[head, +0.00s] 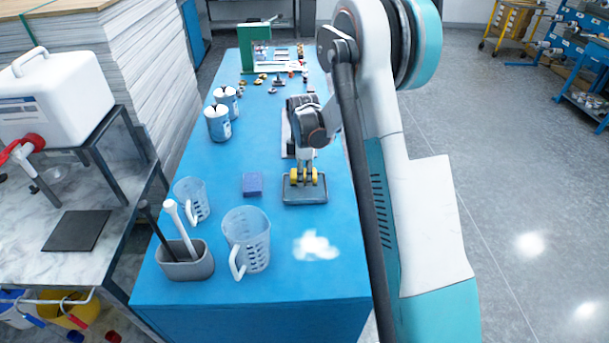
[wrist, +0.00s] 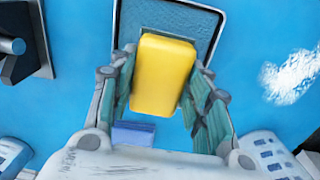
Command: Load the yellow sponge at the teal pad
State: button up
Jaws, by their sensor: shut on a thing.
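My gripper (head: 304,178) is shut on the yellow sponge (wrist: 164,75), with a finger on each side of it. Bits of yellow also show beside the fingers in the head view (head: 314,177). No other teal pad stands out.
A blue-purple block (head: 252,184) lies left of the tray. Two clear measuring jugs (head: 247,240) and a grey holder (head: 185,262) with two handles stand front left. Cans (head: 218,123) stand farther back. A white patch (head: 316,246) lies on the blue table (head: 180,298) in front.

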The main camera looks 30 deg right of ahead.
jog(key=shift+r+p, duration=0.85)
jog(key=shift+r, duration=1.15)
jog(key=shift+s+a+f+m, duration=0.25)
jog(key=shift+s+a+m, duration=0.05)
jog(key=shift+a, duration=0.1)
jog(key=s+a+f+m+b, duration=0.1)
jog(key=s+a+m+b, duration=0.1)
jog(key=s+a+m, duration=0.2)
jog(key=s+a+f+m+b, duration=0.2)
jog(key=s+a+m, duration=0.1)
jog(key=s+a, duration=0.1)
jog(key=s+a+f+m+b, duration=0.1)
jog(key=s+a+m+b, duration=0.1)
jog(key=s+a+m, duration=0.1)
jog(key=shift+s+a+f+m, duration=0.2)
jog(key=shift+s+a+m, duration=0.3)
jog(key=shift+m, duration=0.3)
jog(key=shift+s+a+f+m, duration=0.15)
jog(key=shift+s+a+m, duration=0.25)
jog(key=shift+s+m, duration=0.1)
